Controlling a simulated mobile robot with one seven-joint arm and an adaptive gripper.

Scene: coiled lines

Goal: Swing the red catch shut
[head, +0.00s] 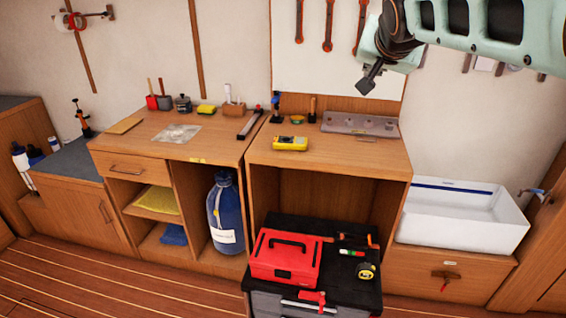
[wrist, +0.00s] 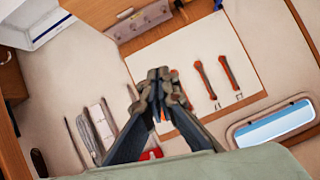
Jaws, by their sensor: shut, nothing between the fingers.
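A red catch (head: 314,297) sits at the front top edge of a grey drawer unit (head: 268,303), above a pale bar handle (head: 309,306). Its red arm appears to stick out sideways; its exact angle is too small to tell. My gripper (head: 368,85) is at the upper right, high above the worktop and far from the catch. In the wrist view my gripper (wrist: 160,76) shows its fingers together and empty, in front of the wall panel with hanging tools. The catch is not visible in the wrist view.
A red toolbox (head: 285,257) stands on the black top (head: 326,280) behind the catch, with a yellow tape measure (head: 365,271) at right. The cabinet worktop (head: 345,150) overhangs behind. A white sink (head: 462,215) is at right. The floor at left is clear.

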